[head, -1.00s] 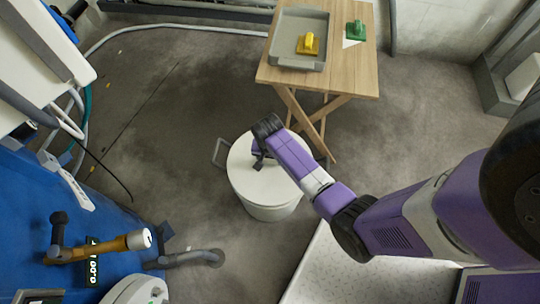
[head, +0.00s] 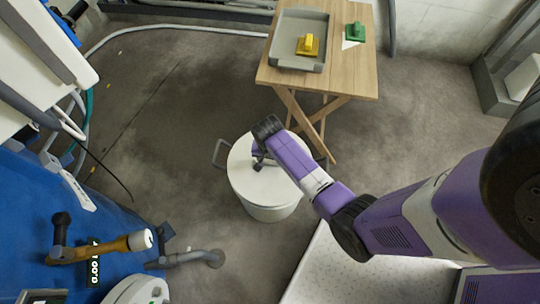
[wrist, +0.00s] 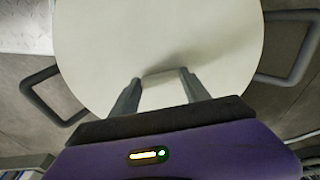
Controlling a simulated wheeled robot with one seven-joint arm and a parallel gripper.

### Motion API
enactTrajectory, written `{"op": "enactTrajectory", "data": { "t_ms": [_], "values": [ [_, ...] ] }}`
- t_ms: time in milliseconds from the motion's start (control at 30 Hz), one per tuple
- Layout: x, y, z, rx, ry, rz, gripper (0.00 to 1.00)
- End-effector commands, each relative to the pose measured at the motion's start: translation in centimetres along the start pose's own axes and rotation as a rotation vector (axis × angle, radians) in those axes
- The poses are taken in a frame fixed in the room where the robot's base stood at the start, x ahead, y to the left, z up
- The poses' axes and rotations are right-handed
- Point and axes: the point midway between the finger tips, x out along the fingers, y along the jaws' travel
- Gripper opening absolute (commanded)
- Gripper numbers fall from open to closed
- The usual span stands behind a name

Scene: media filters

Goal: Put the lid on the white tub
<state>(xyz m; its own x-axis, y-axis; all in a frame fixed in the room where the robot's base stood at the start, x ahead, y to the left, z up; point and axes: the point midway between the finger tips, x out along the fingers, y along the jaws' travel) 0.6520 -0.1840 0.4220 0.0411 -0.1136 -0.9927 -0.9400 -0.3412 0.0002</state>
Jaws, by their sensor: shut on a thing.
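The white tub (head: 269,211) stands on the floor below my arm, with a grey loop handle (head: 220,153) at its left side. The round white lid (head: 262,183) covers the tub's top in the head view. In the wrist view the lid (wrist: 160,40) fills the middle, with the tub's grey handles (wrist: 45,98) out on both sides. My gripper (head: 258,163) is over the lid, its two fingers (wrist: 160,82) shut on the pale grip of the lid. I cannot tell whether the lid's rim is fully seated on the tub.
A folding wooden table (head: 345,80) stands behind, bearing a grey tray (head: 288,30) with a yellow object (head: 308,45) and a green object (head: 355,32) beside it. A blue tank (head: 30,215) with a valve is at left. A white speckled surface (head: 335,270) is in front.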

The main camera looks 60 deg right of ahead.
Motion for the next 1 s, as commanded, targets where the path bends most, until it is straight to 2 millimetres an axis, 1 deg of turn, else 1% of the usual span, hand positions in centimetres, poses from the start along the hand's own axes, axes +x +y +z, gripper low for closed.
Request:
{"op": "enactTrajectory", "data": {
  "t_ms": [733, 767, 833, 900, 1000],
  "values": [
    [1.7, 0.0, 0.2, 0.0, 0.001, -0.001, 0.14],
    [1.6, 0.0, 0.2, 0.0, 0.001, -0.001, 0.56],
    [1.6, 0.0, 0.2, 0.0, 0.001, -0.001, 0.7],
    [1.6, 0.0, 0.2, 0.0, 0.001, -0.001, 0.8],
    [1.6, 0.0, 0.2, 0.0, 0.0, 0.0, 0.8]
  ]
}}
